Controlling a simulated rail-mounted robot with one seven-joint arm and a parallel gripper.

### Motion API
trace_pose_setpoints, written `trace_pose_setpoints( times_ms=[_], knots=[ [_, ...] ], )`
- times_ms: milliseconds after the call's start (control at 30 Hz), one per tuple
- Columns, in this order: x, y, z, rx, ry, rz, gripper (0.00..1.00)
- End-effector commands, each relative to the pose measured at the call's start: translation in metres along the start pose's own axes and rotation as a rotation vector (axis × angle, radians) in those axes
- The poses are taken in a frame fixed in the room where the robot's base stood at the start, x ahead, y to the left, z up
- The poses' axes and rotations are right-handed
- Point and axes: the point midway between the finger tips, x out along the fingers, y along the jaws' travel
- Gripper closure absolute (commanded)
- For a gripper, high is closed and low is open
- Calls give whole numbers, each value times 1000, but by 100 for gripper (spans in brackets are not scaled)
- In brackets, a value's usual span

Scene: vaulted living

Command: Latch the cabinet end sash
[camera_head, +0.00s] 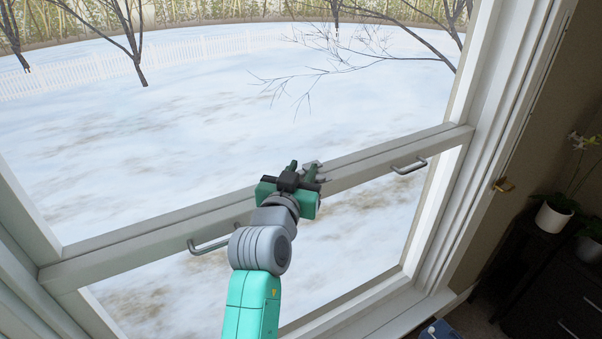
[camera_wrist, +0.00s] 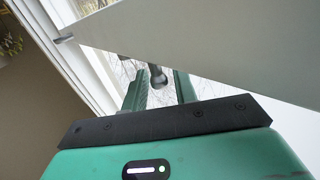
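The sash window (camera_head: 365,168) fills most of the head view, its two sashes meeting at a pale rail that crosses the picture. A small grey latch (camera_head: 317,164) sits on this meeting rail, partly hidden by my gripper (camera_head: 303,173). In the wrist view, my green gripper fingers (camera_wrist: 160,92) are apart. The latch's grey rounded lever end (camera_wrist: 157,77) shows between them, with a visible gap on each side. The sash rail (camera_wrist: 225,55) is a broad pale surface beside the fingers. The latch's exact turn is hard to tell.
Two grey pull handles stick out from the lower sash, one at left (camera_head: 215,246) and one at right (camera_head: 408,167). A dark cabinet (camera_head: 545,275) with a potted orchid (camera_head: 553,216) stands at the right. Snowy ground lies beyond the glass.

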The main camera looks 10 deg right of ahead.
Motion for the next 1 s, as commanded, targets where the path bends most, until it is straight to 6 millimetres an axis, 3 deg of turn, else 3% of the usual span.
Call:
trace_pose_setpoints(
  times_ms=[333,700,1000],
  knots=[
    [-4,0,0,-1,1,-1,65],
    [-70,-1,0,-1,2,-2,65],
    [-78,0,0,0,1,-1,65]
  ],
)
